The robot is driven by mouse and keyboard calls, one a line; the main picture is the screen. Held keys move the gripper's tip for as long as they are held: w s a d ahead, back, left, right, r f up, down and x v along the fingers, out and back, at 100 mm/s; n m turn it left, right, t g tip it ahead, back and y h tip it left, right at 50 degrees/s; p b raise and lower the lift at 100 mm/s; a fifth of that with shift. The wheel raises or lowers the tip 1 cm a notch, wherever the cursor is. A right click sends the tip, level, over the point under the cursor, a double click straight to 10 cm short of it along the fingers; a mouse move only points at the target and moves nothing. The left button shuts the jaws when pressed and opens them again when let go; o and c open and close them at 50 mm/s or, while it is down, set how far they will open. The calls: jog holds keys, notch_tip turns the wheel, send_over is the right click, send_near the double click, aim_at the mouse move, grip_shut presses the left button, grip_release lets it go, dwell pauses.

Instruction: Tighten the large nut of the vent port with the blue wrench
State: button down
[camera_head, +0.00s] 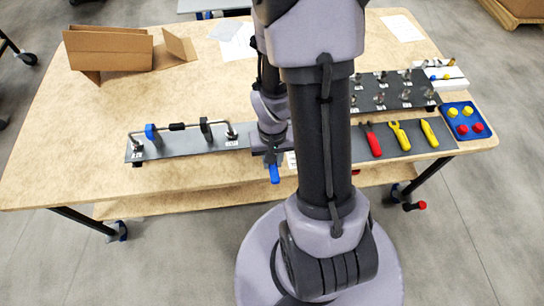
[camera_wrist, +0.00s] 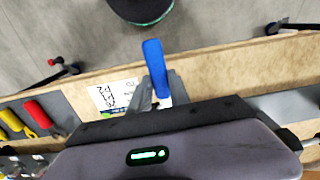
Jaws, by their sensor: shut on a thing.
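My gripper (camera_head: 272,156) is shut on the blue wrench (camera_head: 274,174) over the front edge of the table, beside the grey tool mat. In the wrist view, the blue handle (camera_wrist: 154,62) sticks out from between the gripper fingers (camera_wrist: 163,92); the wrench's jaw end is hidden. A grey plate (camera_head: 185,148) left of the gripper carries a metal tube with end fittings, a blue part and black parts. A dark plate (camera_head: 392,100) with several metal fittings is partly behind my arm. I cannot tell which fitting is the vent port, and its large nut is not identifiable.
Red-handled pliers (camera_head: 372,142) and yellow-handled tools (camera_head: 400,136) lie on the mat right of my arm. A blue tray (camera_head: 478,110) holds yellow and red parts at the right edge. A cardboard box (camera_head: 108,50) stands at back left. The table's left front (camera_head: 70,165) is clear.

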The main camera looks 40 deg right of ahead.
jog(key=shift+s+a+r+p, duration=0.15)
jog(key=shift+s+a+r, duration=0.2)
jog(key=shift+s+r, duration=0.2)
jog(key=shift+s+a+r+p, duration=0.15)
jog(key=shift+s+a+r, duration=0.25)
jog(key=shift+s, duration=0.2)
notch_tip(320, 180, up, 7)
jog(key=p, duration=0.5)
jog(key=shift+d+p, duration=0.1)
jog(key=shift+p, duration=0.2)
jog(key=shift+f, duration=0.1)
